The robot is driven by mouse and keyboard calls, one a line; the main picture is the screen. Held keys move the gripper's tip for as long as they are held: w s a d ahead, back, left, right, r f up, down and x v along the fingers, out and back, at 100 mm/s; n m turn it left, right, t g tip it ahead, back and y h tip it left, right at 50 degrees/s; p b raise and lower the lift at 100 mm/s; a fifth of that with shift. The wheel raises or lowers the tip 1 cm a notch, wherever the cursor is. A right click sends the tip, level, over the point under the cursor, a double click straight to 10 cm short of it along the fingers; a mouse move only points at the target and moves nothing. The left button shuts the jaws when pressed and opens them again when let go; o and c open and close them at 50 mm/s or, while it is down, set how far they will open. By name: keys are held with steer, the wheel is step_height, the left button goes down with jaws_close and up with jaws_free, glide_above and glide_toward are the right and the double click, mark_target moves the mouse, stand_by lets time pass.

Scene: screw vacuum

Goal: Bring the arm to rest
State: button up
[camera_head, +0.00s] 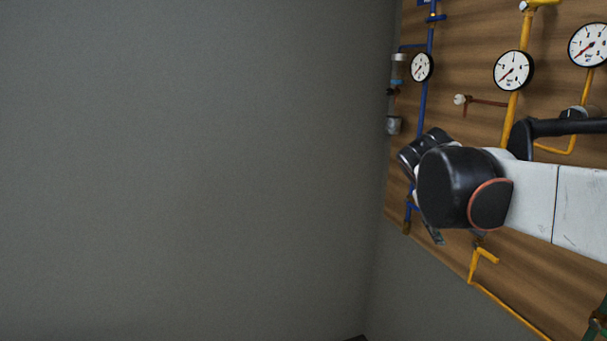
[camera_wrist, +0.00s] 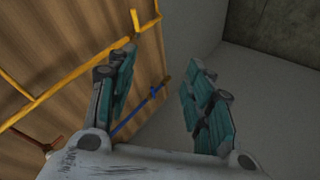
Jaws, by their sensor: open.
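My gripper (camera_wrist: 160,88) shows in the wrist view with its two teal-padded fingers spread apart and nothing between them. In the head view my white and black arm reaches in from the right edge, in front of the wooden panel (camera_head: 450,150). Most of the gripper is hidden behind the black wrist joint there; only a dark finger part shows below it. In the wrist view the panel (camera_wrist: 75,75) lies to the left of the fingers. I cannot tell the exact gap between the gripper and the panel.
The panel carries yellow pipes (camera_head: 525,37), a blue pipe (camera_head: 427,75) and round white gauges, among them one at the middle top (camera_head: 513,71). A red-brown lever (camera_head: 487,102) sticks out left of the yellow pipe. A bare grey wall (camera_head: 190,160) fills the left.

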steer(key=s+a+f+y+b, duration=0.3)
steer(key=s+a+f+b, duration=0.1)
steer(key=s+f, duration=0.6)
steer(key=s+a+f+m+t+y+b, duration=0.1)
steer(key=s+a+f+y+b, duration=0.2)
steer(key=s+f, duration=0.7)
steer(key=a+f+b, duration=0.2)
steer(key=a+f, duration=0.1)
steer(key=shift+s+a+f, duration=0.15)
steer(key=shift+s+f, duration=0.05)
steer(key=shift+s, duration=0.15)
